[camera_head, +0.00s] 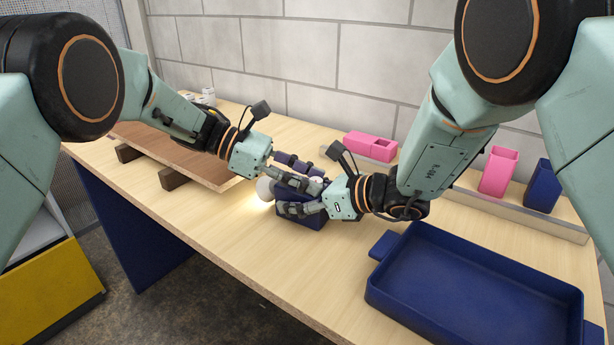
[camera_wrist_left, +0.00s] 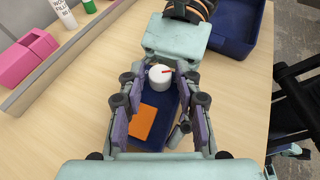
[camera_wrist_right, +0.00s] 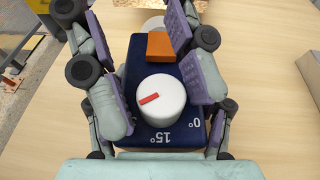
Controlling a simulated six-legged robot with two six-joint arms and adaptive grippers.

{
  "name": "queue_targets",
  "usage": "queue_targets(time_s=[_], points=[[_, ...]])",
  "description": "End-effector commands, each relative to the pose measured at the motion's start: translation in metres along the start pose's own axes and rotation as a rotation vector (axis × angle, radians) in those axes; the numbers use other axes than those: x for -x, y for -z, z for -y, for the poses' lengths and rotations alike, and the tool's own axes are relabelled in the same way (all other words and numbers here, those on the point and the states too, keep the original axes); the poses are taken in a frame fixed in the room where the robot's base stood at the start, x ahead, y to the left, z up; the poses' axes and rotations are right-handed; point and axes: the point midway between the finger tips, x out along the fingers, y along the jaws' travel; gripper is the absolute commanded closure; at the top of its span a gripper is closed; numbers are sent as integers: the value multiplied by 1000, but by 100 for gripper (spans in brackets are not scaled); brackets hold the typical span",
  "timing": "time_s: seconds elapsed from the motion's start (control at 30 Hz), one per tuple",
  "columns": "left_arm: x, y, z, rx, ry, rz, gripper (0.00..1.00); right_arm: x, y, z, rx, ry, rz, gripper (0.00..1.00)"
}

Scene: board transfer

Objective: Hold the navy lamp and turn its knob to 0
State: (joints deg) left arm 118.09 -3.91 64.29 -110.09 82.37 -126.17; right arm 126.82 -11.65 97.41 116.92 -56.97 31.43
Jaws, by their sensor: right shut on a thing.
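The navy lamp (camera_head: 304,222) lies on the table, with its glowing round bulb (camera_head: 265,189) to the left. Its white knob (camera_wrist_right: 161,100) bears a red mark pointing left in the right wrist view; 15° and 0° are printed below and right of the knob. An orange patch (camera_wrist_right: 161,45) lies beyond the knob. My right gripper (camera_wrist_right: 153,70) is shut on the lamp's body, with a finger along each side. My left gripper (camera_wrist_left: 160,105) is open over the lamp, its fingers apart on either side of the knob (camera_wrist_left: 160,78) without visibly gripping it.
A navy tray (camera_head: 378,293) stands at the front right. A pink box (camera_head: 370,147), a pink cup (camera_head: 498,171) and a navy cup (camera_head: 543,186) stand along the back by a low rail (camera_head: 520,217). A brown board (camera_head: 180,157) rests on blocks at left. The front table edge is near the lamp.

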Motion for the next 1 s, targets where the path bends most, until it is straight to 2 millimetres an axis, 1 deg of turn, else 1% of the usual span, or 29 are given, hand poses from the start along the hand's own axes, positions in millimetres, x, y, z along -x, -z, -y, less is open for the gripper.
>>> queue_targets(time_s=[0.23, 0.63, 0.87, 1.0], points=[[-1, 0, 0, 0, 0, 0, 67, 0, 0, 0, 0, 0, 0, 73], [0, 0, 0, 0, 0, 0, 100, 0, 0, 0, 0, 0, 0, 73], [0, 0, 0, 4, -8, 1, 100, 0, 0, 0, 0, 0, 0, 73], [0, -2, 1, 24, -55, 3, 100, 0, 0, 0, 0, 0, 0, 73]])
